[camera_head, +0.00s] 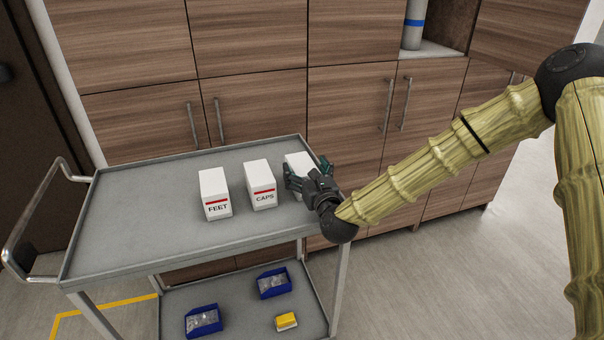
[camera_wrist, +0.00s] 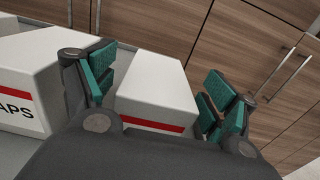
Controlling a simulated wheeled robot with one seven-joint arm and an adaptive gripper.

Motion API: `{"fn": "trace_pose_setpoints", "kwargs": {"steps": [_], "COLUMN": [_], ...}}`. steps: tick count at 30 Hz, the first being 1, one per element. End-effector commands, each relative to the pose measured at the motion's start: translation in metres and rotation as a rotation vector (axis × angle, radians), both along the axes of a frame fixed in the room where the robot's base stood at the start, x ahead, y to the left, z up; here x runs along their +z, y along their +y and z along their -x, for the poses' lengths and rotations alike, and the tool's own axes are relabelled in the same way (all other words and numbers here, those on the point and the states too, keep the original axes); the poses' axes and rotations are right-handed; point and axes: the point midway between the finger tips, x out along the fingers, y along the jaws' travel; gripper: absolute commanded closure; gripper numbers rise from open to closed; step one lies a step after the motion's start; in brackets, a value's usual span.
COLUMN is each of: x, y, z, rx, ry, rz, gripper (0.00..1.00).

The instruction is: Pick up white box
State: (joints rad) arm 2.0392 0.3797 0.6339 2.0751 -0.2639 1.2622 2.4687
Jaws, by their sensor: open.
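Three white boxes with red stripes stand in a row on the top shelf of a grey cart (camera_head: 130,215). The left box (camera_head: 214,190) reads FEET and the middle box (camera_head: 261,182) reads CAPS. The right white box (camera_head: 297,160) is partly hidden by my gripper (camera_head: 308,176). In the wrist view, my gripper (camera_wrist: 155,90) is open, with one green-padded finger on each side of the right box (camera_wrist: 155,88). Whether the pads touch it I cannot tell. The left finger lies between this box and the CAPS box (camera_wrist: 30,85). The right box's lower front is hidden.
The cart's lower shelf holds two blue bins (camera_head: 203,321) (camera_head: 273,283) and a yellow box (camera_head: 286,321). Wooden cabinets (camera_head: 250,60) stand behind the cart. The left part of the top shelf is clear.

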Motion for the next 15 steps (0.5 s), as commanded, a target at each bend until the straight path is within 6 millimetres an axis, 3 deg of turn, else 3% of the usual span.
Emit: {"fn": "trace_pose_setpoints", "kwargs": {"steps": [5,13,15], "x": [-0.0001,-0.0007,-0.0007], "y": [0.0054,0.0055,0.0055], "z": [-0.0119,-0.0133,-0.0132], "rx": [0.002,0.001,0.001], "ry": [0.0,0.001,0.001], "rz": [0.0,-0.001,-0.001], "gripper": [0.14,0.14,0.25]}}
